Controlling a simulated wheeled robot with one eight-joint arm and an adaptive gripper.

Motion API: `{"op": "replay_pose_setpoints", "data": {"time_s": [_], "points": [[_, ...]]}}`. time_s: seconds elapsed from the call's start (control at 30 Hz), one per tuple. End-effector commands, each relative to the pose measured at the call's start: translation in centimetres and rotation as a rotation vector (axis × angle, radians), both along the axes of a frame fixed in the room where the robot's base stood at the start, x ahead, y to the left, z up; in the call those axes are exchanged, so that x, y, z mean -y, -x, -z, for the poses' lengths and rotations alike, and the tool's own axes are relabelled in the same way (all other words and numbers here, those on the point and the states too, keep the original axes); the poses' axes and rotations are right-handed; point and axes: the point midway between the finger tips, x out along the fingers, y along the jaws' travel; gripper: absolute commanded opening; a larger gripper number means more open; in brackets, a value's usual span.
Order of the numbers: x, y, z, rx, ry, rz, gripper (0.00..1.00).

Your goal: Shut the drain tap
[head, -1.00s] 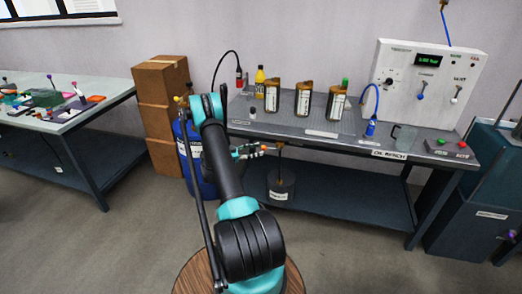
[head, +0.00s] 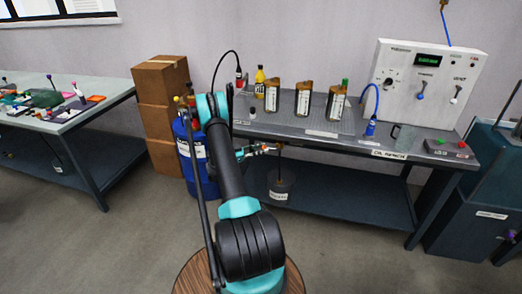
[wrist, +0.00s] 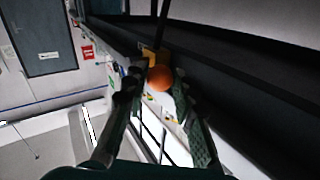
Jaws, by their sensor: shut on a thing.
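The drain tap shows in the wrist view as an orange ball knob (wrist: 160,77) with a brass-coloured part behind it (wrist: 150,56). In the head view the tap sits under the front edge of the bench, above a dark drain bucket (head: 281,187). My gripper (head: 264,149) reaches to it from the left. In the wrist view my gripper's two fingers (wrist: 156,90) lie on either side of the orange knob and are shut on it. The tap's lever and its exact angle are mostly hidden by the fingers.
The oil bench (head: 400,146) stands above the tap, with several canisters on its top. A blue drum (head: 188,150) and stacked cardboard boxes (head: 160,75) stand left of my arm. The lower shelf (head: 350,193) is bare right of the bucket.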

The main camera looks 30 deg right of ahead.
Motion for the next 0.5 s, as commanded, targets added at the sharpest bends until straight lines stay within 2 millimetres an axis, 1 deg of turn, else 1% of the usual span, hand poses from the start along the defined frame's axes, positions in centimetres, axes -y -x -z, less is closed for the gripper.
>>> {"op": "replay_pose_setpoints", "data": {"time_s": [0.27, 0.5], "points": [[-0.02, -0.01, -0.05, 0.003, -0.002, 0.0, 0.0], [-0.02, 0.0, -0.8, 0.061, -0.053, -0.001, 0.0]]}}
